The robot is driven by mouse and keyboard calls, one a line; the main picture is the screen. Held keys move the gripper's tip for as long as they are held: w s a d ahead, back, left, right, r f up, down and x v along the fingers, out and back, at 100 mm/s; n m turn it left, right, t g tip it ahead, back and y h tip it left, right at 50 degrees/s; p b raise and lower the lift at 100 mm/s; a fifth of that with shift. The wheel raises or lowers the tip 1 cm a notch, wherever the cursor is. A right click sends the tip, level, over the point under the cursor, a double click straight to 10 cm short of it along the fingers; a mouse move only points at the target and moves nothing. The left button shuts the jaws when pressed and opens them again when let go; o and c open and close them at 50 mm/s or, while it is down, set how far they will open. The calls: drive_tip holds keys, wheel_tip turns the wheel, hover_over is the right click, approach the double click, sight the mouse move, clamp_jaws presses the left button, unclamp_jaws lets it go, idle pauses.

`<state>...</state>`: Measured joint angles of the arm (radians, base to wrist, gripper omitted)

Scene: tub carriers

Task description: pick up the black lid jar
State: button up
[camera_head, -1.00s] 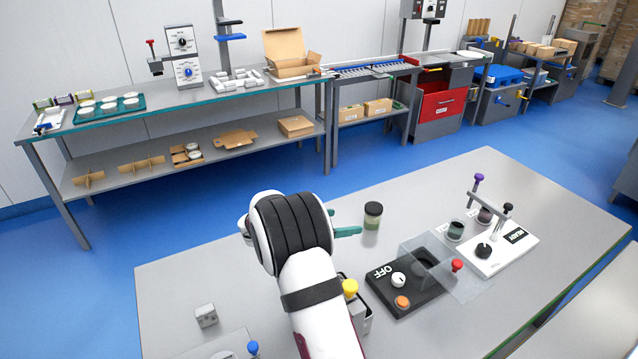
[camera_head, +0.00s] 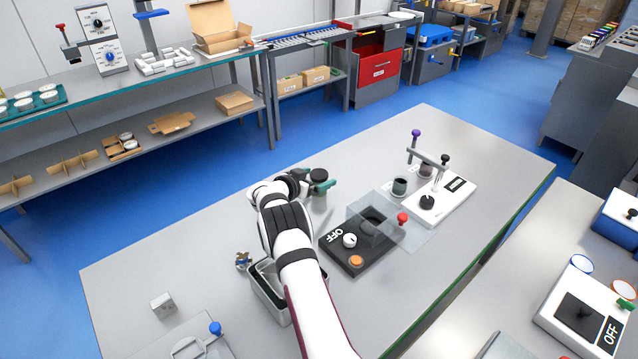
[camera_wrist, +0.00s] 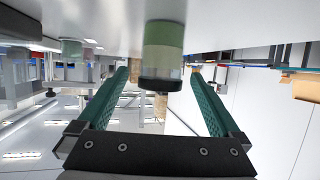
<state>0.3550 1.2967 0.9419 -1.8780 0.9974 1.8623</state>
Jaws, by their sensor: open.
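The jar with the black lid (camera_head: 318,176) stands on the grey table, partly hidden by my gripper in the head view. In the wrist view, which is upside down, the jar (camera_wrist: 162,45) shows green contents below a clear band and its dark lid. My gripper (camera_head: 316,183) is open, with its teal fingers around the lid area. In the wrist view the fingertips (camera_wrist: 160,74) lie on either side of the jar, with a visible gap on each side. I cannot tell how deep the jar sits between them.
A black OFF box (camera_head: 345,262) with a clear cover stands right of my arm. Another jar (camera_head: 400,186) stands by the white stand (camera_head: 450,201) with its upright post. A metal tub (camera_head: 268,292) is beside my arm. The table's left side is mostly clear.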

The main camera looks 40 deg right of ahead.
drive_tip(key=c, duration=1.5)
drive_tip(key=shift+r, duration=0.1)
drive_tip(key=shift+c, duration=0.2)
